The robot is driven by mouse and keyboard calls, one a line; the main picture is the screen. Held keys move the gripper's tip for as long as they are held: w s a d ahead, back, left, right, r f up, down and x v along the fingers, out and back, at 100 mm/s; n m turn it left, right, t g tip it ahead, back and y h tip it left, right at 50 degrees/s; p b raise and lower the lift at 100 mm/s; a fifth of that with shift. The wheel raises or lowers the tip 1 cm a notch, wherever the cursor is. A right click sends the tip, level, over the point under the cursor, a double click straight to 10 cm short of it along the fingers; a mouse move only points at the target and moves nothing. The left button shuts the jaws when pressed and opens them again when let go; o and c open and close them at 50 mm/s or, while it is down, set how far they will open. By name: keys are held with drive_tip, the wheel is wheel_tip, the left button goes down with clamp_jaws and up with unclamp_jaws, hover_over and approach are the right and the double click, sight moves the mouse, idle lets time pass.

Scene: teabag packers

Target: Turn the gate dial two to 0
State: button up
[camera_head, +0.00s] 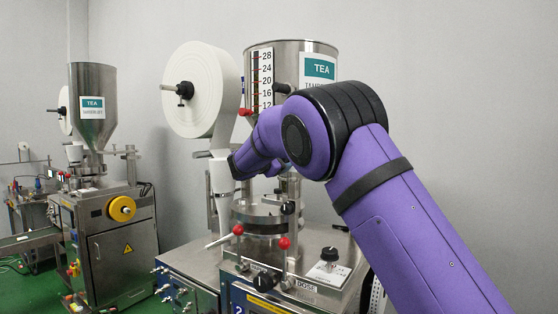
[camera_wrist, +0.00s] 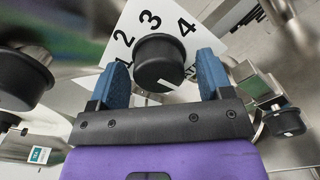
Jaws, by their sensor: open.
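In the wrist view a round black dial knob (camera_wrist: 160,60) stands on a white plate (camera_wrist: 172,14) with black numerals, of which 1, 2, 3 and 4 show. A small white mark is on the knob's near lower side; no 0 is visible. My gripper (camera_wrist: 162,68) is open, its two blue fingers on either side of the knob, with a gap at least on the right. In the head view my purple arm reaches to the tea machine under its steel hopper (camera_head: 292,48). The arm hides this dial and my fingers there.
A white paper roll (camera_head: 201,90) is beside the hopper. Red-knobbed levers (camera_head: 284,243) and another black knob on a plate (camera_head: 329,254) are on the machine top. In the wrist view, black knobs (camera_wrist: 22,80) flank my gripper. A second machine (camera_head: 105,235) stands at left.

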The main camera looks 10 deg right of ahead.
drive_tip(key=v, duration=1)
drive_tip(key=shift+s+a, duration=0.25)
drive_tip(key=shift+a, duration=0.05)
drive_tip(key=shift+d, duration=0.1)
drive_tip(key=s+d+f+m+g+y, duration=0.1)
drive_tip(key=s+d+m+g+y, duration=0.55)
drive_tip(key=s+d, duration=1.25)
drive_tip(key=s+f+m+y, duration=0.2)
drive_tip(key=s+f+m, duration=0.1)
drive_tip(key=s, duration=0.7)
drive_tip(key=s+a+f+m+y, duration=0.1)
drive_tip(key=s+f+m+y, duration=0.1)
drive_tip(key=s, duration=0.8)
drive_tip(key=s+f+m+y, duration=0.2)
drive_tip(key=s+f+m, duration=0.2)
drive_tip(key=s, duration=0.7)
drive_tip(key=shift+a+m+g, duration=0.35)
drive_tip(key=shift+a+m, duration=0.05)
drive_tip(key=shift+m, duration=0.85)
